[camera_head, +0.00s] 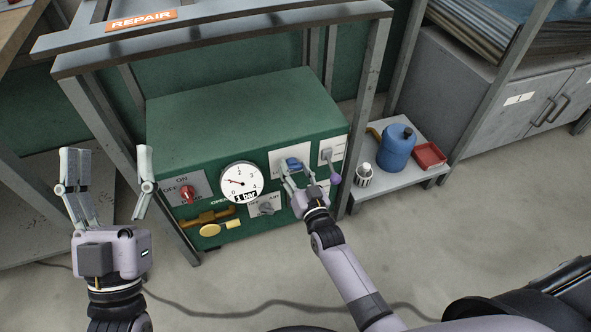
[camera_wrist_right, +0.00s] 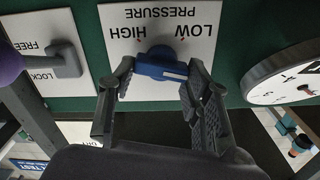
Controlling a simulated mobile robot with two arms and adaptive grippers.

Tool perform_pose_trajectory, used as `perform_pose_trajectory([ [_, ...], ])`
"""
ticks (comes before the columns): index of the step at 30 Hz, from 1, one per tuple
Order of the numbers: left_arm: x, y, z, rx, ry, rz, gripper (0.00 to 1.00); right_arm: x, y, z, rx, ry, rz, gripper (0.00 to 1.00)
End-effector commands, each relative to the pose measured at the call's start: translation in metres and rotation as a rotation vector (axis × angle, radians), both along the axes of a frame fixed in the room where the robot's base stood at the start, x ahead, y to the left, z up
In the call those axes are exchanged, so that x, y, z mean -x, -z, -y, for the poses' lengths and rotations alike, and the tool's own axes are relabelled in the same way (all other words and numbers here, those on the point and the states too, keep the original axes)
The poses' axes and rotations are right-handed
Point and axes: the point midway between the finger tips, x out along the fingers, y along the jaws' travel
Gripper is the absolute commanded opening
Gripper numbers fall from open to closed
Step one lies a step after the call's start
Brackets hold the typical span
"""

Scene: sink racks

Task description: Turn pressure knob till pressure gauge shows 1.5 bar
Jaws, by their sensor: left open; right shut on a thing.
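The blue pressure knob (camera_head: 294,163) sits on a white plate on the front of the green box. In the right wrist view the knob (camera_wrist_right: 158,72) is under upside-down "LOW", "HIGH" and "PRESSURE" lettering. My right gripper (camera_head: 297,178) is shut on the knob, with one finger on each side of it; its fingers also show in the right wrist view (camera_wrist_right: 155,85). The pressure gauge (camera_head: 240,180) has a white round dial with a "1 bar" label; its needle points to the upper left. My left gripper (camera_head: 107,170) is open and empty, in front of the box's left side.
A red knob (camera_head: 188,194) with ON and OFF marks, a brass-coloured valve (camera_head: 207,217) and a grey switch (camera_head: 266,208) are on the same front. A lever with a purple end (camera_head: 334,178) is close right of my right gripper. A grey frame (camera_head: 120,150) surrounds the box.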

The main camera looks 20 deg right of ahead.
Motion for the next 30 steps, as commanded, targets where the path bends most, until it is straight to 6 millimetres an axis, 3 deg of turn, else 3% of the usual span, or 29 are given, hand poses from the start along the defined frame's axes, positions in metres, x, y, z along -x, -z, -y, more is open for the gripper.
perform_pose_trajectory([
  [10, 0.000, 0.000, 0.000, 0.000, 0.000, 0.001, 0.68, 0.000, 0.000, 0.000, 0.001, 0.000, -0.001, 0.65],
  [20, 0.000, -0.001, 0.001, 0.001, 0.002, 0.002, 0.68, 0.003, 0.000, 0.000, 0.001, 0.000, -0.001, 0.65],
  [26, 0.000, -0.001, 0.000, 0.001, 0.001, 0.002, 0.68, 0.029, 0.001, 0.001, 0.001, 0.000, -0.003, 0.65],
  [30, 0.000, 0.000, 0.000, 0.001, 0.001, 0.002, 0.68, 0.059, 0.002, 0.002, 0.001, 0.000, -0.004, 0.65],
])
